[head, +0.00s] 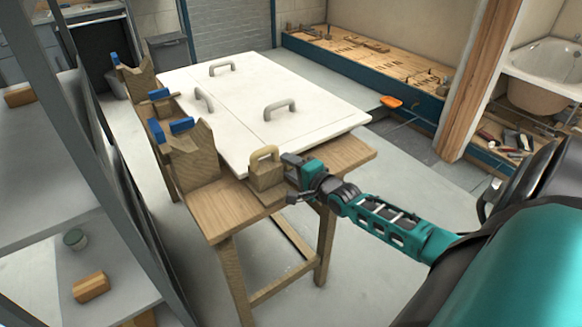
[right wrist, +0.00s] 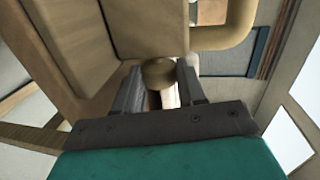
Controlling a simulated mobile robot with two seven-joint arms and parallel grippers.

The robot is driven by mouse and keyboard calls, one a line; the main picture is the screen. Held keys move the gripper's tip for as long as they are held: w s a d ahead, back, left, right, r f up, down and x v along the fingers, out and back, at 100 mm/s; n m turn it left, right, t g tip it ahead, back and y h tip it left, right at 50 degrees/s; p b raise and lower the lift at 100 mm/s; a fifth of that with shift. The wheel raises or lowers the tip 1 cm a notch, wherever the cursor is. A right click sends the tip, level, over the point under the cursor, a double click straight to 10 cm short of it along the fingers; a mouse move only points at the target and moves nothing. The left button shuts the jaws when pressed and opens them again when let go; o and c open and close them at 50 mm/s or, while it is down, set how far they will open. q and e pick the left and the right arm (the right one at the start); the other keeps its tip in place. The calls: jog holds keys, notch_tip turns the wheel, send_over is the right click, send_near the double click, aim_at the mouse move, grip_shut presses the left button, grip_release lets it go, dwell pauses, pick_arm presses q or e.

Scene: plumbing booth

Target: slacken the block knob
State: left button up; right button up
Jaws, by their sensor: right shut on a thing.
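A wooden block (head: 266,178) with a loop handle (head: 264,156) on top stands at the front edge of the wooden bench, beside the white panel. In the right wrist view the block (right wrist: 150,28) fills the upper middle, with part of the handle (right wrist: 230,30) at its right. A round brownish knob (right wrist: 158,73) sticks out of the block. My right gripper (right wrist: 158,90) is shut on the knob, a finger on each side. In the head view my right gripper (head: 292,172) is at the block's right side and hides the knob. My left gripper is not in view.
The white panel (head: 320,115) with grey handles lies on the bench (head: 225,205). Notched wooden supports (head: 190,160) with blue pieces stand along the bench's left side. A grey shelf rack (head: 50,180) is at the left. Open floor (head: 400,170) lies right of the bench.

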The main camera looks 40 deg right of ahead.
jog(key=o, duration=1.1)
jog(key=shift+c, duration=0.2)
jog(key=s+r+p, duration=0.2)
jog(key=s, duration=1)
jog(key=shift+s+a+p, duration=0.3)
jog(key=shift+s+a, duration=0.05)
jog(key=shift+a, duration=0.05)
jog(key=s+a+f+n+g+y, duration=0.1)
jog(key=s+a+f+n, duration=0.3)
jog(key=a+n, duration=0.6)
jog(key=s+a+f+n+g+y, duration=0.2)
jog(key=s+a+f+n+g, duration=0.2)
jog(key=a+n, duration=0.6)
jog(key=a, duration=0.5)
jog(key=shift+n, duration=0.4)
